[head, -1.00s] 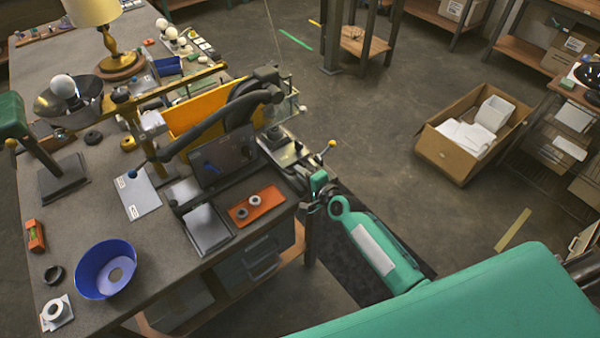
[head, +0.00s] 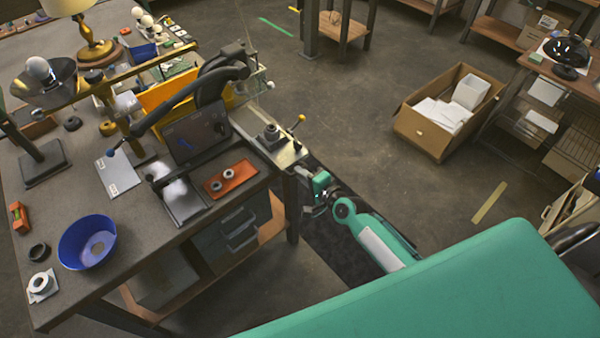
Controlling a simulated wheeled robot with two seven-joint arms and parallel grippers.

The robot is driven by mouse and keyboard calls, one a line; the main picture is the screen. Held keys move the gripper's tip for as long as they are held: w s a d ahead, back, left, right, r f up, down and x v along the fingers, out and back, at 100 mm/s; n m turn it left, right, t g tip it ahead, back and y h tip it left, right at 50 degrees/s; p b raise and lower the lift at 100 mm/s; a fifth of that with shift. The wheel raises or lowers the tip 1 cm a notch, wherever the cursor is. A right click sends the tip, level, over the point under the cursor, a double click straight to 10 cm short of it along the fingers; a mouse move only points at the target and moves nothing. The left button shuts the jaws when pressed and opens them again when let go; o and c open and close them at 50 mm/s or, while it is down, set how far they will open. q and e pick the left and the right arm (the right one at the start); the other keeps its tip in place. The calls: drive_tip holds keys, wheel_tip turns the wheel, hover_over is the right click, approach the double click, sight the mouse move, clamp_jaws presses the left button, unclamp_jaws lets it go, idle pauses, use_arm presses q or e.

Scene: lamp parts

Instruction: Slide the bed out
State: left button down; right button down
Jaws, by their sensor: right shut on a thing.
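The steel bed (head: 288,157) is part of the machine at the right corner of the workbench. It is a flat metal plate with a dark post and a yellow-knobbed lever (head: 301,118). Its near end reaches the bench's right edge. My right gripper (head: 321,190), on the teal arm, is just beyond that edge, at the bed's near end. It is shut on the bed's end; the exact contact is small and partly hidden by the gripper itself. My left gripper is not in view.
The workbench (head: 130,215) holds a blue bowl (head: 87,243), an orange tray (head: 230,178) and a dark panel (head: 198,137) beside the machine. The bench leg (head: 292,212) stands close to my right gripper. Open floor lies to the right, up to a cardboard box (head: 424,133).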

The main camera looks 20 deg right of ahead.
drive_tip(key=shift+s+f, duration=0.1)
drive_tip(key=shift+f, duration=0.05)
drive_tip(key=c, duration=1.8)
unclamp_jaws()
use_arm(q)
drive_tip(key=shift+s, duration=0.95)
use_arm(e)
drive_tip(key=shift+o, duration=0.2)
drive_tip(key=shift+s+d, duration=0.15)
drive_tip(key=shift+s, duration=0.1)
